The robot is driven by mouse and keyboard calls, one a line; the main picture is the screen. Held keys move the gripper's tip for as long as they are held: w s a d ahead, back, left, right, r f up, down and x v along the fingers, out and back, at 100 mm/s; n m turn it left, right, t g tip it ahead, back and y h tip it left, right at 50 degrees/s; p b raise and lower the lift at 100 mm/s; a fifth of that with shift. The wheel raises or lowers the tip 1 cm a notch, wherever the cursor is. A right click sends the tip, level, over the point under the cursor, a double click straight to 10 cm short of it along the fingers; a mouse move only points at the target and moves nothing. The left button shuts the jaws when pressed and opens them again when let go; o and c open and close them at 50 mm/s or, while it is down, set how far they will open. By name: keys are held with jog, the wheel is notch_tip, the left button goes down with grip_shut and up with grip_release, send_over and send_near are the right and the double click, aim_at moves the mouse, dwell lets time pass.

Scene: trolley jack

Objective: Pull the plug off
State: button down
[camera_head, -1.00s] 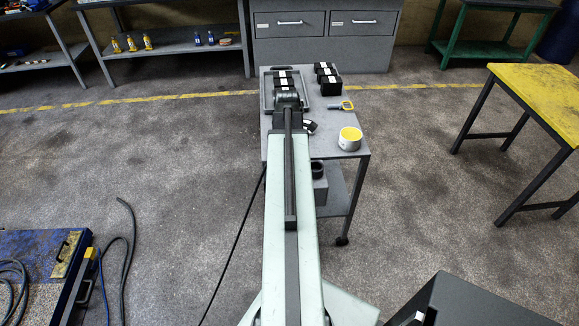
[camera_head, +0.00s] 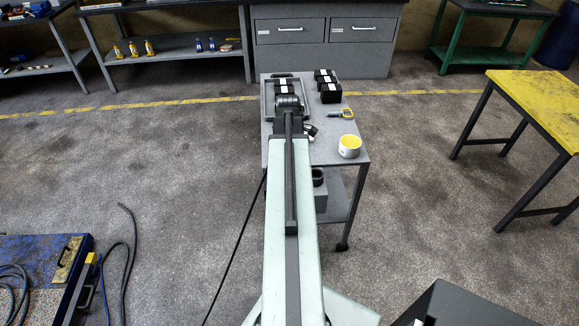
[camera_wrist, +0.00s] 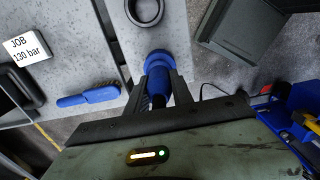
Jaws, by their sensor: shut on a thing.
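In the wrist view my gripper (camera_wrist: 158,90) is shut on a blue plug (camera_wrist: 158,62), with one dark finger on each side of it. The plug has a wide round head at the far end and a narrower body between the fingers. The head overlaps the edge of a grey surface (camera_wrist: 180,40) in the picture; I cannot tell whether the plug is still seated on anything. In the head view my own arm hides the fingertips and the plug.
A dark ring (camera_wrist: 145,10), a blue-handled brush (camera_wrist: 88,97) and a "JOB 130 bar" card (camera_wrist: 27,46) lie near the gripper. The head view shows a grey trolley (camera_head: 350,172) with a white and yellow tub (camera_head: 349,147), and a yellow-topped table (camera_head: 540,105) at right.

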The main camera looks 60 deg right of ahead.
jog(key=shift+r+p, duration=1.5)
jog(key=shift+r, duration=0.25)
notch_tip(320, 180, up, 5)
jog(key=p, duration=0.5)
jog(key=shift+f, duration=0.1)
notch_tip(320, 180, down, 3)
jog(key=b, duration=0.3)
jog(key=shift+r, duration=0.35)
